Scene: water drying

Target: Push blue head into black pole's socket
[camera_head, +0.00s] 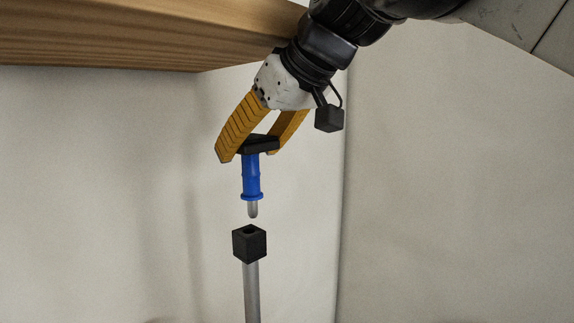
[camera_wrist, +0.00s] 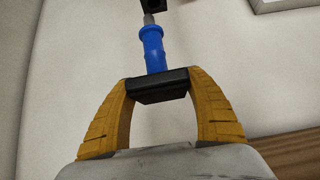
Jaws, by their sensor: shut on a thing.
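The blue head (camera_head: 251,176) hangs upright below a black block (camera_head: 262,145), with a grey metal pin (camera_head: 252,210) at its lower end. My gripper (camera_head: 246,152) has orange fingers shut on the black block at the top of the blue head. The black pole's socket (camera_head: 249,244) is a black cube with a hole in its top, on a grey pole (camera_head: 251,290). The pin is just above the socket, with a small gap between them in the head view. In the wrist view the blue head (camera_wrist: 153,48) points away from the fingers, and the socket (camera_wrist: 154,6) is cut off at the top edge.
A wooden board (camera_head: 130,35) fills the upper left, behind and above my gripper; its edge also shows in the wrist view (camera_wrist: 290,155). Pale walls (camera_head: 100,200) stand behind. The space around the pole looks clear.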

